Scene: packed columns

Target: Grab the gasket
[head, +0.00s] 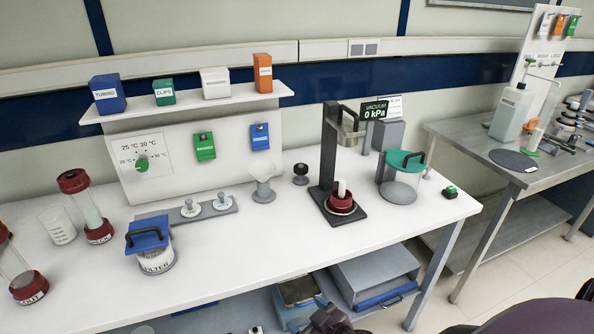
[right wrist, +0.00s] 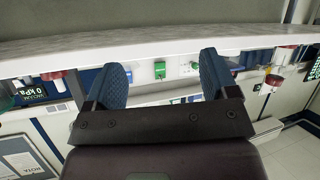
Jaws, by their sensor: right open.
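I cannot pick out the gasket for certain. Two small white round pieces, the left one (head: 190,208) and the right one (head: 222,202), sit on a grey bar (head: 170,215) on the white bench. Their labels are too small to read. My right gripper (head: 330,318) shows partly at the bottom of the head view, low in front of the bench. In the right wrist view its two blue-padded fingers (right wrist: 168,72) are spread apart with nothing between them. My left gripper is not in view.
The white bench (head: 290,235) carries a blue-lidded filter jar (head: 157,255), red-capped columns (head: 85,205), a black press stand (head: 330,160) and a green-lidded jar (head: 402,175). A metal side table (head: 470,140) stands right. The bench's front strip is mostly clear.

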